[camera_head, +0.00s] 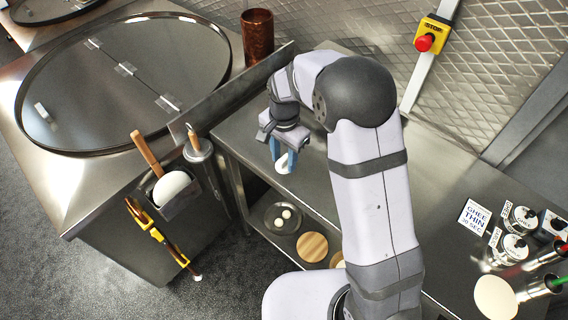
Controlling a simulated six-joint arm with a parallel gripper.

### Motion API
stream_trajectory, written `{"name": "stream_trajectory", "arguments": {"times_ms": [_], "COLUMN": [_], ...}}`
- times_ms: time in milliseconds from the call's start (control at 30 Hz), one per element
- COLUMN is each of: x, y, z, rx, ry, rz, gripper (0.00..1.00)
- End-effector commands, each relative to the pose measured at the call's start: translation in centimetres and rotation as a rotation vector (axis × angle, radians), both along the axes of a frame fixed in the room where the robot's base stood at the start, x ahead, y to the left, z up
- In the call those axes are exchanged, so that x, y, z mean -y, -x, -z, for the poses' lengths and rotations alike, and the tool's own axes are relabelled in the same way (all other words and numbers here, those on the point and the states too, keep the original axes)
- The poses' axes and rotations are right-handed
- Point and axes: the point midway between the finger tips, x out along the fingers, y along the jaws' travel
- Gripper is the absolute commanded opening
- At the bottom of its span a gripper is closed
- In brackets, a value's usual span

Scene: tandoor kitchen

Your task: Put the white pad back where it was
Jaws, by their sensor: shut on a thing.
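My gripper (283,158) points down over the steel counter (240,128), near its left end. Its blue fingers are shut on a small white thing (284,164), only partly visible between and below them. I cannot tell its full shape, or whether it touches the counter. A larger rounded white pad (172,187) with a wooden handle (146,152) sits in a metal pocket (187,203) on the side of the tandoor stand, left of my gripper and apart from it.
A metal canister (198,150) with a wooden handle is beside the pocket. A raised steel guard (225,92) separates the tandoor top (75,90) from the counter. A copper cup (257,35) stands behind. Lidded pots (512,247) and a sign (474,217) are at right.

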Motion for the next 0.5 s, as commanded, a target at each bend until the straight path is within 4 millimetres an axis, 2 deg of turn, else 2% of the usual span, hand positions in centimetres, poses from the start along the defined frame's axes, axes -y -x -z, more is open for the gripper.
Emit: {"name": "stream_trajectory", "arguments": {"times_ms": [300, 500], "x": [0.0, 0.0], "y": [0.1, 0.1], "z": [3.2, 3.6], "rx": [-0.004, -0.001], "ry": [0.001, 0.001], "rz": [0.000, 0.000], "gripper": [0.19, 0.19]}}
